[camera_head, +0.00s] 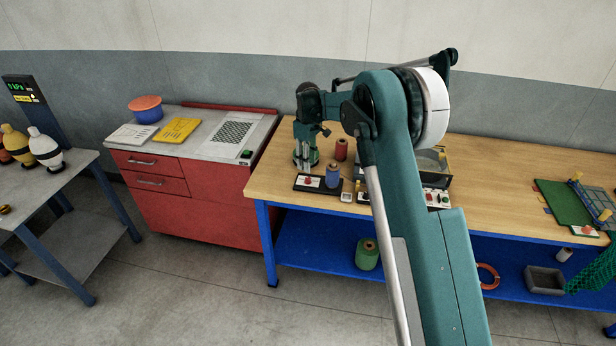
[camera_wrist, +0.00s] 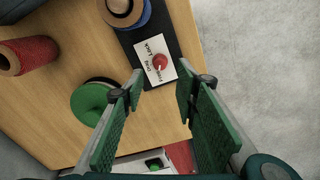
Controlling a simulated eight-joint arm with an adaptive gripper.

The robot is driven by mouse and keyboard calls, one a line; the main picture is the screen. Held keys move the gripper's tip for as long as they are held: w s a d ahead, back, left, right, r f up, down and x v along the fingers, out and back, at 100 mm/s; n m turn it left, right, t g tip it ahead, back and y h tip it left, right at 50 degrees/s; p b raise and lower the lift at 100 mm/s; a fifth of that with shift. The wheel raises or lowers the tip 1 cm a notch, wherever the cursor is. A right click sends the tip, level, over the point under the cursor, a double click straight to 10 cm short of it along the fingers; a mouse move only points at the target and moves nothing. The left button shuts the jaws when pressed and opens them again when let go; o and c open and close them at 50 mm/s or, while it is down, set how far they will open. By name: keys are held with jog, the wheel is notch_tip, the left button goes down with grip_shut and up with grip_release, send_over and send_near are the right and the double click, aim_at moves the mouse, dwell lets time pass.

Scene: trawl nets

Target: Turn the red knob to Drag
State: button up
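The red knob (camera_wrist: 159,62) sits on a white label plate (camera_wrist: 147,66) marked Lock, Drag and Free, on a dark base (camera_wrist: 170,32). I cannot tell which mark it points at. In the head view the knob (camera_head: 308,180) is small, near the left front of the wooden bench. My gripper (camera_wrist: 163,84) is open and empty. In the wrist view the knob shows just beyond the gap between the green-padded fingertips, and I see no contact. In the head view my gripper (camera_head: 305,166) points down above the knob's base.
A blue spool (camera_head: 333,176) stands on the same dark base, close beside the knob. A red spool (camera_head: 341,149) stands behind it. A round green piece (camera_wrist: 95,100) lies left of my fingers in the wrist view. A red cabinet (camera_head: 200,203) adjoins the bench at left.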

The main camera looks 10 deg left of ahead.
aim_at(308, 178)
jog(key=shift+f, duration=0.1)
jog(key=shift+f, duration=3.75)
jog(key=shift+c, duration=0.3)
jog(key=c, duration=0.8)
